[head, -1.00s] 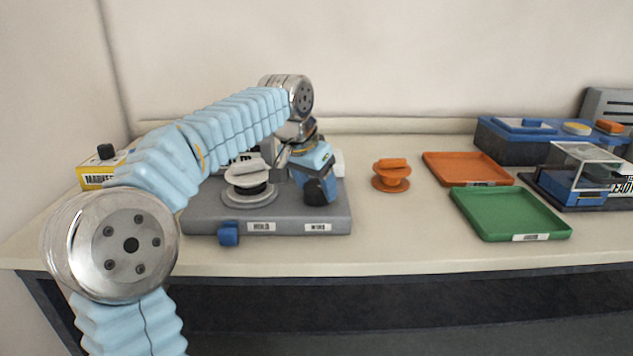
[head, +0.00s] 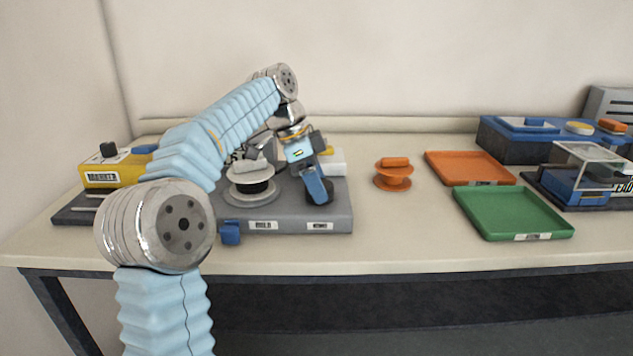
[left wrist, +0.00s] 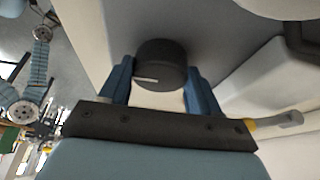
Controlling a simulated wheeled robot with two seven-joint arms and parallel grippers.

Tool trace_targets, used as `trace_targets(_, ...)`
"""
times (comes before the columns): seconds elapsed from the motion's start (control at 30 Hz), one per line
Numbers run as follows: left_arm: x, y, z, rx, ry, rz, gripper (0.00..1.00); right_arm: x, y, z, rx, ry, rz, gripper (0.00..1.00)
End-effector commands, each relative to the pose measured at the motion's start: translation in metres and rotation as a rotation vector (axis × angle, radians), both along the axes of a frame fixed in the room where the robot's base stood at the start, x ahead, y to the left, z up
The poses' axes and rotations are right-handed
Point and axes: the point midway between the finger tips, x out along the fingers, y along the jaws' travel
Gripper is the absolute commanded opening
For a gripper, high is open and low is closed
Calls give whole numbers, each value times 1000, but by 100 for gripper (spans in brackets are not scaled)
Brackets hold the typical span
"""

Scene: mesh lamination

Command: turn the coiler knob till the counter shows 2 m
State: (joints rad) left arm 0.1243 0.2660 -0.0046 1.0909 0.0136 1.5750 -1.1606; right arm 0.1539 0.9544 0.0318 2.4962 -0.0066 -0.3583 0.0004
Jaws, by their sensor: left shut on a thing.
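The grey coiler (head: 288,226) stands on the bench, with a spool (head: 252,180) on its left part. Its dark knob (head: 320,193) is at the right, partly covered by my left gripper (head: 319,190). In the left wrist view the black knob (left wrist: 160,64) with a white pointer line sits between the blue fingers of my left gripper (left wrist: 158,82), which is shut on it. I cannot read a counter; my arm covers the coiler's back part. My right gripper is not in view.
An orange spool (head: 394,175) stands right of the coiler. Farther right are an orange tray (head: 468,167), a green tray (head: 512,212) and a blue machine (head: 575,187). A yellow box (head: 108,170) stands at left. The bench front is clear.

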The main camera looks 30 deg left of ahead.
Motion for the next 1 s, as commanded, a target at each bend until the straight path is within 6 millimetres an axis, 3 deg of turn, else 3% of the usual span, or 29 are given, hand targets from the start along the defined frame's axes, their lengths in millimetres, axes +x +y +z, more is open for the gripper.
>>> trace_targets(0.33,1,1,1,0,-4,-124,32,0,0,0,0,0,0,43)
trace_targets(0.83,1,1,1,1,-4,-142,32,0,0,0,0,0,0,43)
trace_targets(0.87,1,1,1,1,-4,-142,64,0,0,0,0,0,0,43)
trace_targets(1.0,1,1,1,2,-3,-143,85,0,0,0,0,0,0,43)
